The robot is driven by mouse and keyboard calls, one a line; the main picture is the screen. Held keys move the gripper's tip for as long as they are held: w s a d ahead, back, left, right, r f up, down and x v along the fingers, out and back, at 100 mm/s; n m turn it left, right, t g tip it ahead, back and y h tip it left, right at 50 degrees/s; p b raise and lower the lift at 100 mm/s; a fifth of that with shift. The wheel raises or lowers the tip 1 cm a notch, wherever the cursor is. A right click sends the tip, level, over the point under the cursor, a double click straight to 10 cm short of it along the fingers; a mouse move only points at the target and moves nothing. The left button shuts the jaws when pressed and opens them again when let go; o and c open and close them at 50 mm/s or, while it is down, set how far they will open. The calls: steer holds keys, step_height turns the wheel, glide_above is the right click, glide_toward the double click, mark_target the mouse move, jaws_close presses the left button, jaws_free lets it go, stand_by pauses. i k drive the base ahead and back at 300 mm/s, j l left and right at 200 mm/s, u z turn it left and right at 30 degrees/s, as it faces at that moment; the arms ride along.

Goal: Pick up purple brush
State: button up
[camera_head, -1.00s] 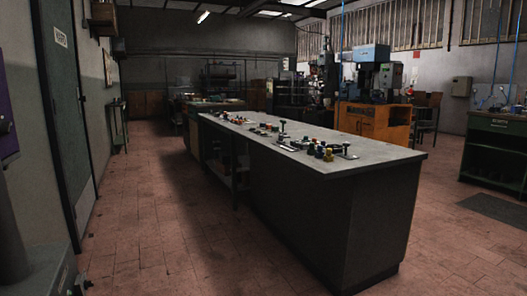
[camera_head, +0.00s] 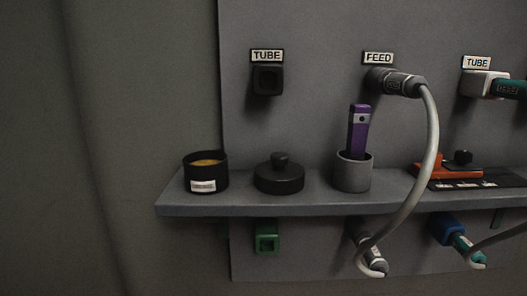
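The purple brush (camera_head: 359,131) stands nearly upright in a small grey cup (camera_head: 352,175) on a grey shelf (camera_head: 300,207). Its purple handle sticks out above the cup's rim, and its lower end is hidden inside the cup. My gripper is not in view in the head view.
Left of the cup are a black lidded pot (camera_head: 279,179) and a black open jar (camera_head: 206,175). A plugged grey cable (camera_head: 431,130) hangs close on the right, past the shelf edge. A red and black tool (camera_head: 443,172) lies further right.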

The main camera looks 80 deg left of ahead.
mark_target(359, 117)
steer(key=u, duration=2.3)
steer(key=l+u, duration=0.2)
steer(key=u, duration=0.15)
steer(key=k, duration=0.05)
